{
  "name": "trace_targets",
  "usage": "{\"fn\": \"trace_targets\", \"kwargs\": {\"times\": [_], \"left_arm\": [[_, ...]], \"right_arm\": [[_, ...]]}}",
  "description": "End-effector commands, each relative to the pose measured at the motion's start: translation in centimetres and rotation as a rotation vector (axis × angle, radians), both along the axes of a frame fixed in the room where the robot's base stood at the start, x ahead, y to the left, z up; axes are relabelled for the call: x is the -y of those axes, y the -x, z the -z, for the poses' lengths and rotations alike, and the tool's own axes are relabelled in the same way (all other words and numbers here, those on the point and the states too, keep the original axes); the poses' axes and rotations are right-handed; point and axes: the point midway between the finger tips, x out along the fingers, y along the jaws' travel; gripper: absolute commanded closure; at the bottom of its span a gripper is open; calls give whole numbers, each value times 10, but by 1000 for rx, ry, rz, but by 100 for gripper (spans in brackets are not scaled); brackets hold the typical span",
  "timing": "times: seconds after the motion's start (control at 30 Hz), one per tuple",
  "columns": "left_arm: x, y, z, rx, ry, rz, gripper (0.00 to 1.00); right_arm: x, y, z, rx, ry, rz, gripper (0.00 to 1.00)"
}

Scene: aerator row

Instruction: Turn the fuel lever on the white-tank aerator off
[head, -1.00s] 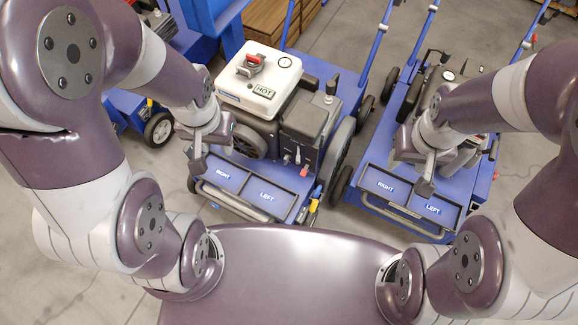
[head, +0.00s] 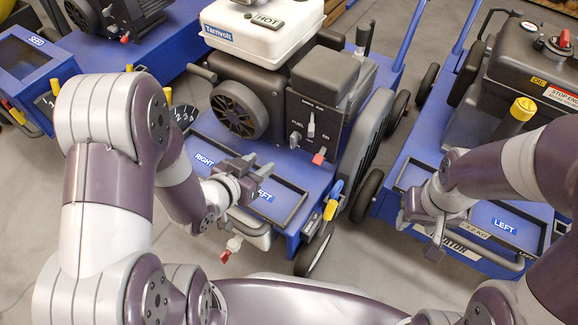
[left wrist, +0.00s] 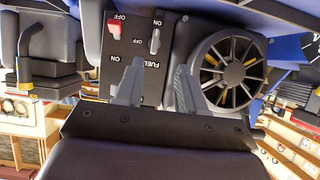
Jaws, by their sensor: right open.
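The white-tank aerator (head: 262,35) stands in the middle of the head view. Its black control panel (head: 300,108) carries a grey fuel lever (head: 311,125) and a red switch (head: 319,157). In the left wrist view the grey lever (left wrist: 155,38) stands beside the red switch (left wrist: 115,31), with FUEL, ON and OFF lettering around them. My left gripper (head: 246,166) is over the aerator's front trays; its fingers (left wrist: 158,82) are apart and empty, pointing at the panel without visible contact with the lever. My right gripper (head: 437,228) is open in front of the neighbouring dark-tank aerator.
A round fan guard (head: 239,110) sits left of the panel, close to a left finger in the wrist view. The dark-tank aerator (head: 535,70) stands to the right. A blue seeder (head: 35,65) is on the left. A yellow-handled lever (head: 332,205) rises at the deck's right corner.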

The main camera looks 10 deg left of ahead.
Motion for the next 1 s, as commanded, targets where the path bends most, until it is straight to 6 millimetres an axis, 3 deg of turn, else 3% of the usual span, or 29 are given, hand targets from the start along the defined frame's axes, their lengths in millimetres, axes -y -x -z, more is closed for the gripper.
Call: {"fn": "trace_targets", "kwargs": {"times": [0.13,0.6,0.77,1.0], "left_arm": [[9,-10,-6,71,33,24,61],[46,-99,37,68,31,22,61],[50,-110,37,67,31,19,61],[51,-111,36,67,31,19,61]], "right_arm": [[0,-1,6,3,0,0,51],[0,0,69,2,0,0,51],[0,0,74,2,0,0,51],[0,0,72,2,0,0,51]]}}
